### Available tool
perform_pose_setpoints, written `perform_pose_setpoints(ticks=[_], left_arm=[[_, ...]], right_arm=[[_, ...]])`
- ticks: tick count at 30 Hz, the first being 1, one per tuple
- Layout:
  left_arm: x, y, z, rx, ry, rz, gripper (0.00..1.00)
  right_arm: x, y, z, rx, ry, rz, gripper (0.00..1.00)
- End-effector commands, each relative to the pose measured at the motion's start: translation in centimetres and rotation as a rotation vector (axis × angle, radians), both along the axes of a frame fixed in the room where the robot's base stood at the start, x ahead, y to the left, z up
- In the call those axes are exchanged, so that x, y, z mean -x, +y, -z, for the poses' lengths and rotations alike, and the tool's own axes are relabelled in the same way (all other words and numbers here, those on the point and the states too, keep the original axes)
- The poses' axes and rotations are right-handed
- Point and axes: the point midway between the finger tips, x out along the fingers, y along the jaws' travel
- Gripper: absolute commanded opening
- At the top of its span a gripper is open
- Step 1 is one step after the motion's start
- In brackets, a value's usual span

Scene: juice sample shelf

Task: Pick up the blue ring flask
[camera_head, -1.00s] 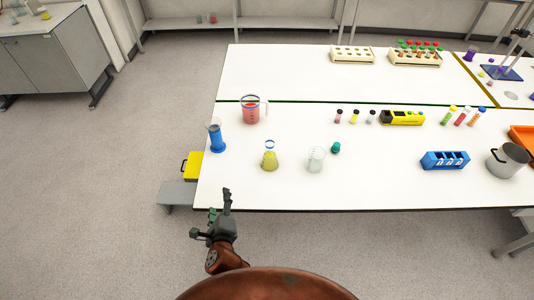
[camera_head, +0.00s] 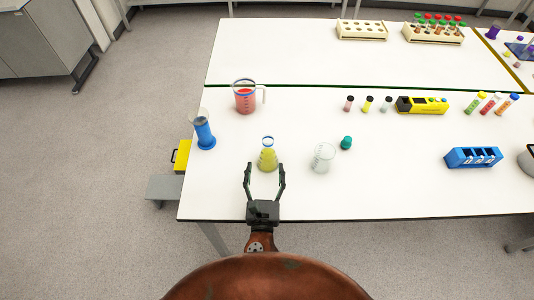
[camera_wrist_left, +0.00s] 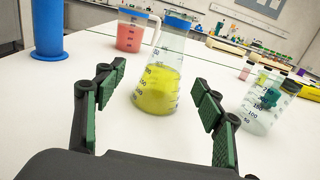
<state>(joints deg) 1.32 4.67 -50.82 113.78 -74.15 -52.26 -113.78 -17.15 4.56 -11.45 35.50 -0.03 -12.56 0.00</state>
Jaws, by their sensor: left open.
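The blue ring flask (camera_head: 268,155) is a clear conical flask with a blue ring at its neck and yellow liquid inside. It stands upright near the front edge of the white table. My left gripper (camera_head: 265,178) is open just in front of it, with the fingertips close to the flask's base. In the left wrist view the flask (camera_wrist_left: 158,80) stands beyond and between the open fingers of my left gripper (camera_wrist_left: 155,95), with nothing held. My right gripper is not in view.
A clear beaker (camera_head: 322,158) stands close to the flask's right, with a teal stopper (camera_head: 346,143) behind it. A blue cylinder (camera_head: 205,133) is at the left, and a jug of red liquid (camera_head: 245,97) is behind. The table front between beaker and blue rack (camera_head: 473,157) is clear.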

Motion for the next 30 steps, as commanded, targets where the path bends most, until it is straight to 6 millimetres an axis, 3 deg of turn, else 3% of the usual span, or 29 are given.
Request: perform_pose_setpoints(ticks=[16, 25, 30], left_arm=[[-6.7, -1.3, 0.3, 0.003, -0.002, 0.013, 0.63], [-7.2, -1.1, 0.3, 0.003, 0.0, 0.011, 0.63], [-7.2, -1.1, 0.3, 0.003, 0.0, 0.01, 0.52]], right_arm=[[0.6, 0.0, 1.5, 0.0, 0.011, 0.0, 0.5], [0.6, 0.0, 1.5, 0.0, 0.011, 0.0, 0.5], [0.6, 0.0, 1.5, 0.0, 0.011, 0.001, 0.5]])
